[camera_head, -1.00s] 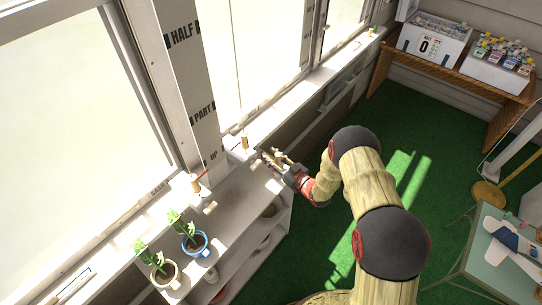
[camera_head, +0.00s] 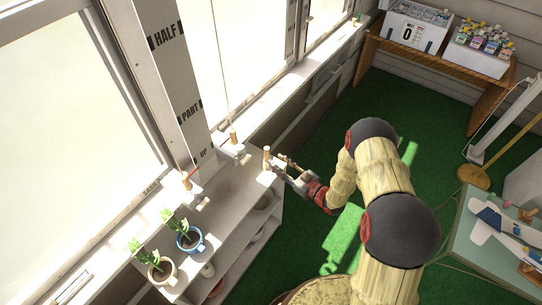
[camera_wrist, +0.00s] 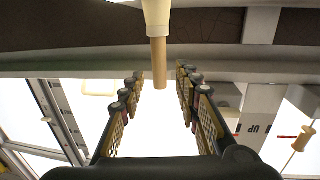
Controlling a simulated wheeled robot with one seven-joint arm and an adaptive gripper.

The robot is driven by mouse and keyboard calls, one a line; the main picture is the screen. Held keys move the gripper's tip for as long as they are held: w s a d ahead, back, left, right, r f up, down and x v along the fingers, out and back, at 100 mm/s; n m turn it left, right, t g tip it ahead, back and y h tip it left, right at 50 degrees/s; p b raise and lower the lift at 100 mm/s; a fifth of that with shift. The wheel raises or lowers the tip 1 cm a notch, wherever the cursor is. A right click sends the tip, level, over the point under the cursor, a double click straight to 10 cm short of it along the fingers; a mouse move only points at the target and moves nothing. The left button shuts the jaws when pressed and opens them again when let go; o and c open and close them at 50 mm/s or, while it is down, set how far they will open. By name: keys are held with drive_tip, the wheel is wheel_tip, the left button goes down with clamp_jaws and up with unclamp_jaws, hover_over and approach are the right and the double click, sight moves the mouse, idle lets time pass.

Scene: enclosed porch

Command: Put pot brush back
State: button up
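A short upright wooden handle (camera_head: 266,157), which looks like the pot brush, stands at the far right corner of the white shelf top (camera_head: 228,192). In the wrist view the brush (camera_wrist: 158,60) shows a brown wooden handle and a cream part; its bristles are not visible. My gripper (camera_head: 281,166) is just right of the brush, level with the shelf's end. In the wrist view my gripper (camera_wrist: 160,85) is open, with fingers apart on both sides of the handle and a visible gap on each side. No contact shows.
Two potted plants, in a blue mug (camera_head: 191,241) and a tan pot (camera_head: 162,270), stand at the shelf's near end. Cord pulls (camera_head: 234,138) hang along the window. A green table (camera_head: 480,230) with a toy plane is at right. Green floor lies between.

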drive_tip(key=w+d+r+h, duration=0.3)
drive_tip(key=w+d+r, duration=0.1)
drive_tip(key=r, duration=0.3)
drive_tip(key=w+d+r+h, duration=0.3)
drive_tip(key=w+r, duration=0.2)
drive_tip(key=r, duration=0.3)
drive_tip(key=s+d+r+m+g+h, duration=0.1)
drive_tip(key=s+d+r+m+h, duration=0.15)
drive_tip(key=r, duration=0.45)
drive_tip(key=s+d+r+m+g+h, duration=0.1)
drive_tip(key=s+d+r+h, duration=0.25)
drive_tip(key=r, duration=0.35)
drive_tip(key=s+r+m+g, duration=0.1)
drive_tip(key=s+r, duration=0.2)
drive_tip(key=s, duration=0.3)
drive_tip(key=s+r+m+g+h, duration=0.1)
drive_tip(key=s+r, duration=0.2)
drive_tip(key=s, duration=0.3)
drive_tip(key=s+r+m+g, duration=0.1)
drive_tip(key=s+r, duration=0.2)
drive_tip(key=s, duration=0.3)
drive_tip(key=s+a+m+g+y, duration=0.1)
drive_tip(key=s+a+g, duration=0.1)
drive_tip(key=s, duration=1.7)
drive_tip(key=shift+a+m+g, duration=0.35)
drive_tip(key=shift+a+g, duration=0.05)
drive_tip(key=shift+a, duration=0.35)
